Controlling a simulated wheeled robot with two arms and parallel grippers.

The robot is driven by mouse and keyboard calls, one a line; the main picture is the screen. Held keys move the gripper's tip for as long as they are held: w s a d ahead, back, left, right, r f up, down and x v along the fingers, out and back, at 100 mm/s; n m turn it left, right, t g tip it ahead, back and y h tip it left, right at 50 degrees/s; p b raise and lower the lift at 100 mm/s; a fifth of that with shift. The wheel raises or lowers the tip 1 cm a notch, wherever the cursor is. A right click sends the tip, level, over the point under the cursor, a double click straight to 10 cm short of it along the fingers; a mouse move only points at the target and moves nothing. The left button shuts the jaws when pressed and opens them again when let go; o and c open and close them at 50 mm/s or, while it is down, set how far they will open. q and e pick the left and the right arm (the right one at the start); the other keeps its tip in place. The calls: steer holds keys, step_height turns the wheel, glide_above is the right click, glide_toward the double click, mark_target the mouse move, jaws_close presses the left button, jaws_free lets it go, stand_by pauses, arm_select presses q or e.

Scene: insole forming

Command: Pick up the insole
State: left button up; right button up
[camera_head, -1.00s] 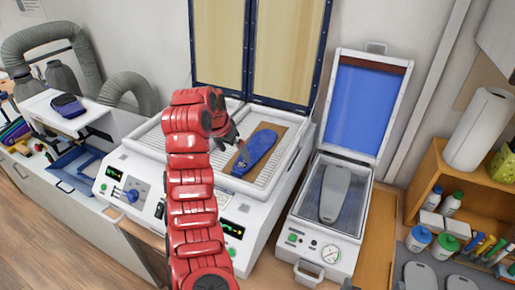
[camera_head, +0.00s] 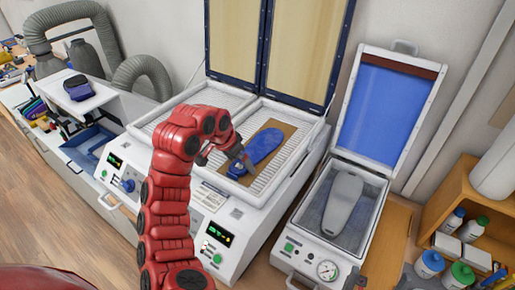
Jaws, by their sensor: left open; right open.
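The blue insole (camera_head: 264,143) lies on a brown board (camera_head: 286,130) in the right-hand tray of the white heating machine (camera_head: 246,216). My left gripper (camera_head: 246,163), on the red arm, is open at the near end of the insole, pointing down to the right. Its fingers are small and dark, and I cannot tell whether they touch the insole. A dark tip at the bottom edge appears to be my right gripper (camera_head: 355,279); most of it is out of frame, and it is well away from the insole.
The machine's framed lid (camera_head: 284,45) stands open behind the trays. To the right, an open press (camera_head: 310,252) with a blue-lined lid (camera_head: 383,112) holds a grey foot-shaped form (camera_head: 342,202). A wooden shelf (camera_head: 462,186) with bottles stands far right. Grey hoses (camera_head: 75,22) are at the back left.

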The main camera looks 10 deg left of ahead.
arm_select(q)
steer(key=shift+s+d+r, duration=0.1)
steer(key=shift+s+r, duration=0.1)
steer(key=shift+s, duration=0.1)
steer(key=shift+c, duration=0.3)
steer(key=shift+w+d+f, duration=0.15)
steer(key=shift+w, duration=0.15)
steer(key=c, duration=0.7)
steer(key=shift+s, duration=0.15)
steer(key=c, duration=0.5)
